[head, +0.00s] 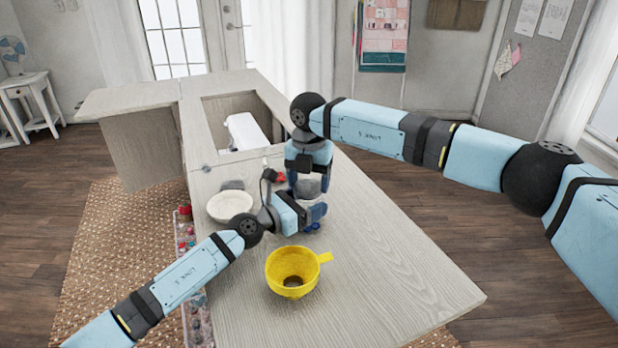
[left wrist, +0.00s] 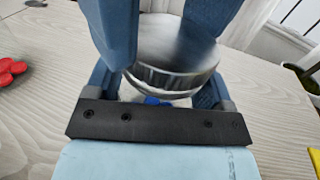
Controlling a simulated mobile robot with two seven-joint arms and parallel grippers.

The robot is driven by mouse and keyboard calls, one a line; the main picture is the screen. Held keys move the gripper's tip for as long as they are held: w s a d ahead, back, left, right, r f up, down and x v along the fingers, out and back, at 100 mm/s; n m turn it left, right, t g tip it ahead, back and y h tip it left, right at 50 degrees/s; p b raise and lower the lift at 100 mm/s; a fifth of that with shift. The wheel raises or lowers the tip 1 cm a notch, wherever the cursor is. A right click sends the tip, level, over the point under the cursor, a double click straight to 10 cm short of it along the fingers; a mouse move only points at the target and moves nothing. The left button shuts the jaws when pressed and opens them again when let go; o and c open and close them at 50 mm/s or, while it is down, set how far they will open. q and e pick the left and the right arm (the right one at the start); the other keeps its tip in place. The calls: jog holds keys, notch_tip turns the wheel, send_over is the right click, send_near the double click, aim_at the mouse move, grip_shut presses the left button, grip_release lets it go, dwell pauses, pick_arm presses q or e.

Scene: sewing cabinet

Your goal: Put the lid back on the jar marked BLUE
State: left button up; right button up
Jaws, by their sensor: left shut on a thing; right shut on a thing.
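A silver, round lid with a ridged rim (left wrist: 172,70) shows between blue gripper fingers in the left wrist view. Below it, a bit of blue (left wrist: 153,101) shows; most of the jar is hidden and no BLUE marking is readable. In the head view the greyish top of the lid or jar (head: 309,187) sits just under my right gripper (head: 308,178), which comes down from above and is shut on it. My left gripper (head: 314,213) is low over the tabletop, shut on the jar from the left side. Whether lid and jar touch squarely I cannot tell.
A yellow funnel-like cup with a handle (head: 292,272) stands in front of the grippers. A white dish (head: 230,206) lies to the left. A red object (left wrist: 10,70) is near the left. The right front of the cabinet top (head: 400,270) is clear; an open well (head: 236,110) lies behind.

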pick_arm(q)
jog(key=c, duration=0.5)
jog(key=shift+o, duration=0.2)
pick_arm(e)
jog(key=m, duration=0.3)
jog(key=shift+d+m, duration=0.1)
jog(key=shift+m, duration=0.3)
jog(key=m, duration=0.4)
jog(key=shift+s+d, duration=0.1)
jog(key=shift+s, duration=0.05)
jog(key=m, duration=0.6)
jog(key=shift+s+m, duration=0.2)
jog(key=shift+m, duration=0.1)
jog(key=m, duration=0.5)
jog(key=shift+s, duration=0.15)
jog(key=o, duration=0.9)
